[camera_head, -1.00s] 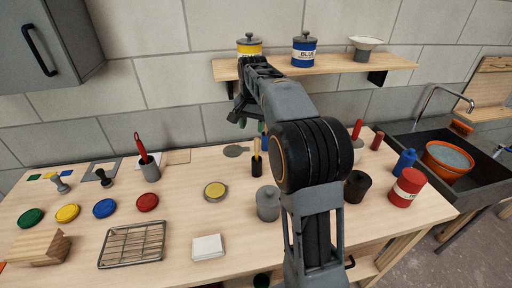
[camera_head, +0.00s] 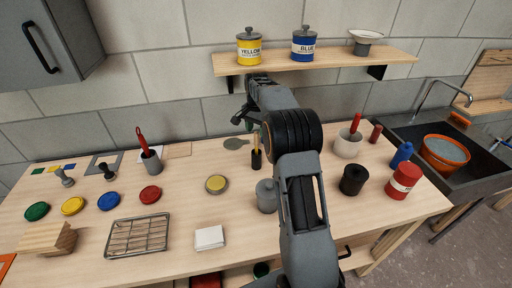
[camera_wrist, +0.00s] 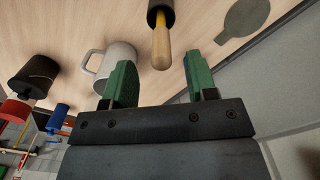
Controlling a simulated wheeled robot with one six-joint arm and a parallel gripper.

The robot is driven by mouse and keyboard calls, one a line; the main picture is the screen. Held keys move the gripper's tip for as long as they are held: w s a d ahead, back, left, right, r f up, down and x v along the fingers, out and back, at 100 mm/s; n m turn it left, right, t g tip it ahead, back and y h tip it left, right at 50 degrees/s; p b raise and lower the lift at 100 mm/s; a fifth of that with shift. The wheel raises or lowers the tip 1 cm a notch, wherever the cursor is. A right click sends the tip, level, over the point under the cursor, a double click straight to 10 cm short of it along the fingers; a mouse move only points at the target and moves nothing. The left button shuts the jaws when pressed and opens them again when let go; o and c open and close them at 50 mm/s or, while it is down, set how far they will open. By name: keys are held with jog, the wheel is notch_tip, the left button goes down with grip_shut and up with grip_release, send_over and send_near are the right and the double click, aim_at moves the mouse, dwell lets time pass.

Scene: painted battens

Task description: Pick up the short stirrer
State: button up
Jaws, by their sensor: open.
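A short wooden stick (camera_wrist: 161,45) stands out of a small black holder (camera_head: 257,160) on the bench. Which item is the short stirrer is not certain; this stick is the nearest. In the wrist view the stick's end lies between and ahead of my green fingers. My gripper (camera_wrist: 160,80) is open and empty, and no contact with the stick shows. In the head view my gripper (camera_head: 246,121) is partly hidden behind my arm, just above and behind the stick. Red-handled tools stand in a grey cup (camera_head: 152,162) at left and a white mug (camera_head: 347,146) at right.
The white mug also shows close beside one finger in the wrist view (camera_wrist: 117,55). A grey lidded pot (camera_head: 267,196), black pot (camera_head: 353,180) and red can (camera_head: 404,182) stand nearby. A flat grey paddle-shaped piece (camera_head: 236,143) lies behind. A shelf (camera_head: 330,64) hangs above.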

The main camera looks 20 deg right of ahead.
jog(key=p, duration=0.2)
send_over(256, 150)
jog(key=shift+w+d+f, duration=0.1)
jog(key=shift+w+f, duration=0.05)
jog(key=shift+f, duration=1.2)
jog(key=shift+w+d+f, duration=0.1)
jog(key=shift+f, duration=1.2)
jog(key=shift+c, duration=0.4)
grip_shut()
